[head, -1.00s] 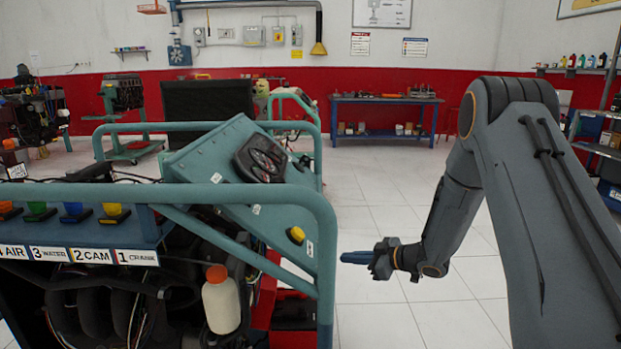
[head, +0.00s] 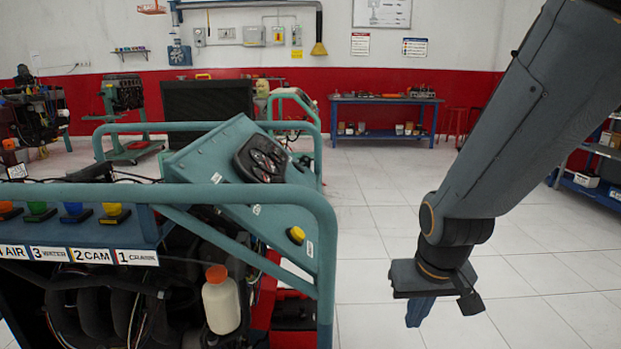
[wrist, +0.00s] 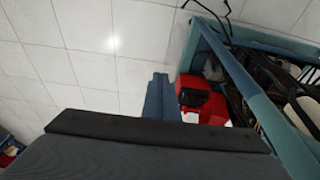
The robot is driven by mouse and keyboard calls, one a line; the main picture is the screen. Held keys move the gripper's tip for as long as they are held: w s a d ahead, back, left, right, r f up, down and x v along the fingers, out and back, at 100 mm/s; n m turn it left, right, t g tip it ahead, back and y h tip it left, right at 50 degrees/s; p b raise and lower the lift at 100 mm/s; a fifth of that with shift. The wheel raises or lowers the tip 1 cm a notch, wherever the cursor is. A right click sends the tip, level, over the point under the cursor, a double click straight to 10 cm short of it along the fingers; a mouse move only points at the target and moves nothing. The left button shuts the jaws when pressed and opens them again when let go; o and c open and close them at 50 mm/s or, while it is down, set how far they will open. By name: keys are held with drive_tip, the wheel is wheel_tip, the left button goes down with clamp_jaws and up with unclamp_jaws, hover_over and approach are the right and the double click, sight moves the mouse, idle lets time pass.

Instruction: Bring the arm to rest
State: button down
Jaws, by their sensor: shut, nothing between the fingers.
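My gripper (head: 420,311) hangs pointing down over the tiled floor, to the right of the teal engine trainer frame (head: 327,230) in the head view. Its blue fingers are together and hold nothing. They also show in the wrist view (wrist: 160,97), with bare floor beyond them. The gripper is apart from the trainer. My arm comes down from the upper right of the head view.
The trainer carries a sloped gauge panel (head: 225,165), a yellow knob (head: 296,235) and a white bottle with an orange cap (head: 221,305). A red part (wrist: 200,96) shows by its frame. A blue workbench (head: 385,101) stands at the back wall. The floor between is clear.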

drive_tip(key=s+a+f+n+g+y+b, duration=0.1)
drive_tip(key=s+a+f+n+b, duration=0.2)
drive_tip(key=a+b, duration=0.4)
drive_tip(key=s+a+f+n+g+b, duration=0.1)
drive_tip(key=s+a+f+b, duration=0.3)
drive_tip(key=a+f+b, duration=0.3)
drive_tip(key=s+a+f+n+g+y+b, duration=0.1)
drive_tip(key=s+a+f+n+b, duration=0.15)
drive_tip(key=a+b, duration=0.5)
drive_tip(key=d+r+m+h+p, duration=0.1)
drive_tip(key=d+r+m+p, duration=0.2)
drive_tip(key=d+r+p, duration=0.7)
drive_tip(key=s+d+r+m+p, duration=0.1)
drive_tip(key=d+r+m+p, duration=0.2)
drive_tip(key=d+r+p, duration=0.8)
wheel_tip(320, 180, up, 4)
drive_tip(key=p, duration=1.4)
drive_tip(key=shift+r+m+h, duration=0.15)
drive_tip(key=shift+m+h, duration=0.2)
drive_tip(key=shift+h, duration=0.05)
